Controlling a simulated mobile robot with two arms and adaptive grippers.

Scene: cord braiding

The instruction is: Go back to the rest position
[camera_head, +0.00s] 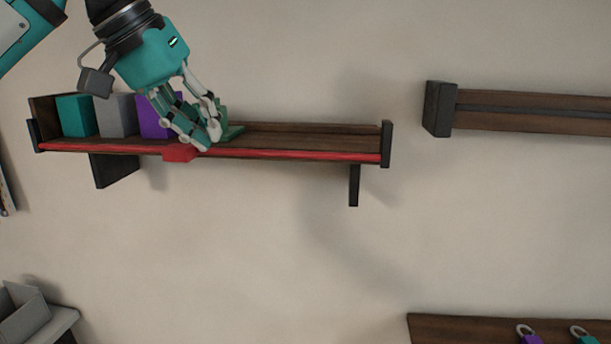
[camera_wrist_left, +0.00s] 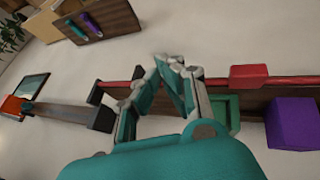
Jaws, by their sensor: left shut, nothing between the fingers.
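My left gripper (camera_head: 212,142) comes down from the upper left to the front of a wooden wall shelf (camera_head: 310,142). Its fingers are shut with nothing between them, and in the left wrist view the fingertips (camera_wrist_left: 180,66) meet. They are right beside a red block (camera_head: 180,153) on the shelf's red front rail, and just in front of a green piece (camera_head: 233,131) on the shelf. I cannot tell whether they touch either. The green piece (camera_wrist_left: 228,110) and red block (camera_wrist_left: 248,76) also show in the left wrist view. My right gripper is not in view.
Teal (camera_head: 76,116), grey (camera_head: 115,114) and purple (camera_head: 155,116) blocks stand on the shelf's left part. Its right part is bare. A second wooden bar (camera_head: 530,110) is at right. A wooden board (camera_head: 470,328) with padlock-like items is lower right. A grey open box (camera_head: 22,315) is lower left.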

